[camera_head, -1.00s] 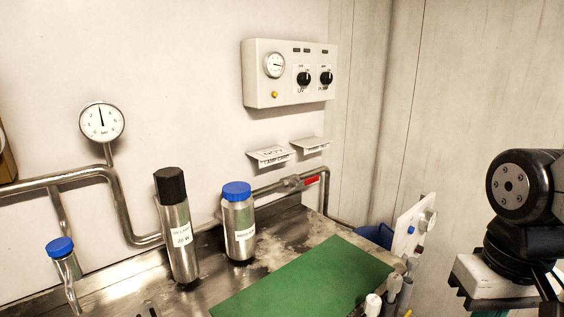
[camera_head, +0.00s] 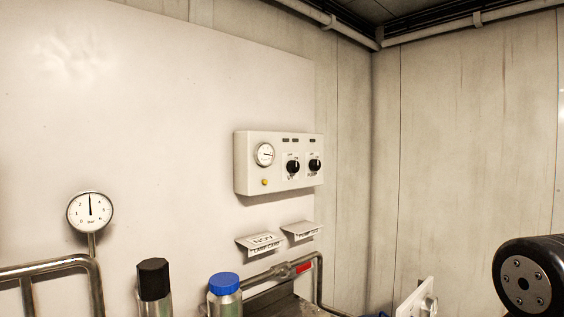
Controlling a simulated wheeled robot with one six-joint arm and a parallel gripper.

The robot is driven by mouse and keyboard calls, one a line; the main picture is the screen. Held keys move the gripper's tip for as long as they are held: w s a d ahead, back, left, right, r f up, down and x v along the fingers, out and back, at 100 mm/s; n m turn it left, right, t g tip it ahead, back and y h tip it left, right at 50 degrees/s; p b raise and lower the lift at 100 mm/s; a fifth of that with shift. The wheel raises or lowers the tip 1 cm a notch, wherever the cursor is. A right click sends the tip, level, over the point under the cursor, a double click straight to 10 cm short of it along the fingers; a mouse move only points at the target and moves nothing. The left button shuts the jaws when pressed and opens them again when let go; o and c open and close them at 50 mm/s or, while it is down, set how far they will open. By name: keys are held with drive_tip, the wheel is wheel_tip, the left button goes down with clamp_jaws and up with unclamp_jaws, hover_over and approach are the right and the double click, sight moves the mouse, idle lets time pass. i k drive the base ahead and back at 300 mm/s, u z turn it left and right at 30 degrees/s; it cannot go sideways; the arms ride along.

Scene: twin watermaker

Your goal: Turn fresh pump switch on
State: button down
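A pale control box (camera_head: 243,165) hangs on the white wall panel near the middle of the view. It bears a small round gauge, a yellow button or lamp (camera_head: 264,182) and two black rotary knobs. The left knob (camera_head: 293,167) and the right knob (camera_head: 314,165) have labels too small to read surely, so I cannot tell which one is the fresh pump switch. Both knobs' exact settings are too small to tell. My gripper is out of view. Only a black joint of my arm shows at the lower right, well apart from the box.
A larger pressure gauge (camera_head: 90,211) and metal pipe (camera_head: 45,269) are at the left. A black-capped cylinder (camera_head: 153,280) and a blue-capped bottle (camera_head: 224,285) stand below. Two label cards (camera_head: 260,243) and a red-handled valve (camera_head: 304,267) sit under the box.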

sight(315, 164)
drive_tip(key=z, duration=0.05)
drive_tip(key=k, duration=0.5)
drive_tip(key=z, duration=1.8)
drive_tip(key=i, duration=1.1)
drive_tip(key=u, duration=1.9)
drive_tip(key=i, duration=0.5)
drive_tip(key=u, duration=0.1)
